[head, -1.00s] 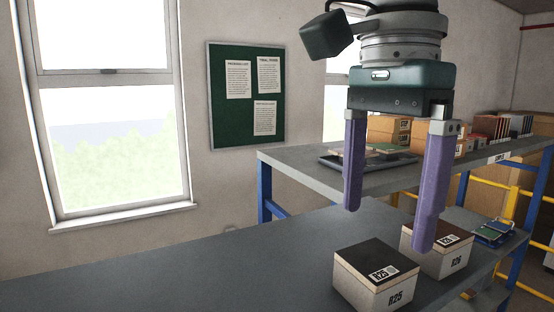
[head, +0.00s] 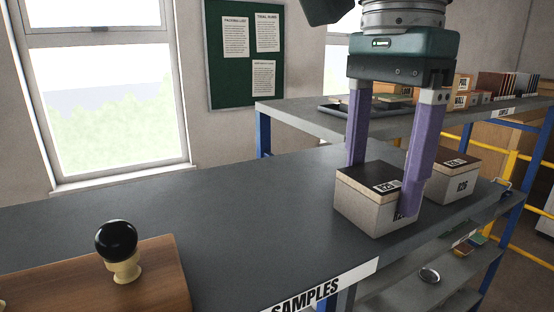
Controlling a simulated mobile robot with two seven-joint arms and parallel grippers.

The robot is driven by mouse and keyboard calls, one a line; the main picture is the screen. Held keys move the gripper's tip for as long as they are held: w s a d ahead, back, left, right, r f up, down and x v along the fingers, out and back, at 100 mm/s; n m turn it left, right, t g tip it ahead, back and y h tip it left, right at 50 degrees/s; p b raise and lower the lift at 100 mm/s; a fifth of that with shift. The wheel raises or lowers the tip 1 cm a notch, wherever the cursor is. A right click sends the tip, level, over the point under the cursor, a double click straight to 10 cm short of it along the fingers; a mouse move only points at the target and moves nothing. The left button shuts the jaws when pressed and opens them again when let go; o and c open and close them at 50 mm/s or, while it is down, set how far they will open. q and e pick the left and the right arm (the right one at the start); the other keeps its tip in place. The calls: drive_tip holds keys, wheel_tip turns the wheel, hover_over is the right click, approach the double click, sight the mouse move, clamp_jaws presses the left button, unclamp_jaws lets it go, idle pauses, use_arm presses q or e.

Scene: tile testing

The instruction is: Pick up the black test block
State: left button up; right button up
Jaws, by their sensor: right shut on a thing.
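The near finger covers part of the number on the box's side. The box looks level, and I see no clear gap under it. My left gripper is out of view.
A similar box marked 826 (head: 458,186) stands close to the right. A wooden board (head: 160,290) with a black-knobbed cream piece (head: 118,250) lies at the lower left. A shelf with boxes (head: 300,110) is behind. The bench's middle is clear.

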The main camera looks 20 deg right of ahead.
drive_tip(key=c, duration=0.5)
drive_tip(key=shift+r+p, duration=1.95)
drive_tip(key=shift+r, duration=1.6)
